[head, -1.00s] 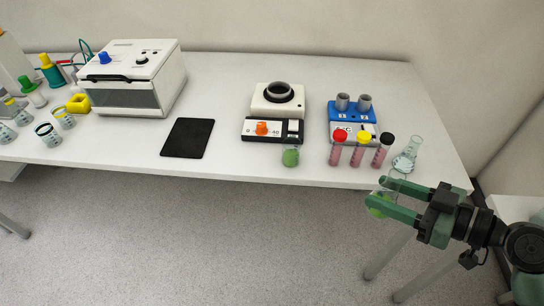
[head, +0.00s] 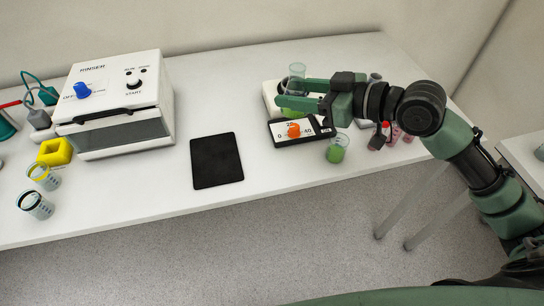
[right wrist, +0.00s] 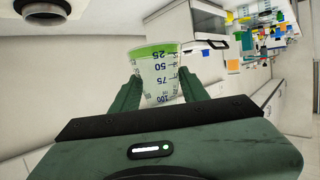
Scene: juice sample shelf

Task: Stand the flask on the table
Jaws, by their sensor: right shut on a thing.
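My right gripper (head: 290,93) is shut on a clear beaker (head: 297,72) with green liquid low in it. In the head view it is in front of the white device with the orange knob (head: 294,131); I cannot tell whether it touches it. In the right wrist view the beaker (right wrist: 160,72) sits between the two fingers, its printed scale and green liquid showing. The clear conical flask at the table's right is not visible now; my right arm covers that area. The white table (head: 150,203) holds everything. My left gripper is not in view.
Another beaker with green liquid (head: 337,149) stands at the front edge near the device. Capped tubes (head: 380,134) are partly hidden behind my arm. A black pad (head: 216,160), a white rinser (head: 118,100) and beakers (head: 35,206) stand left. Table front between them is clear.

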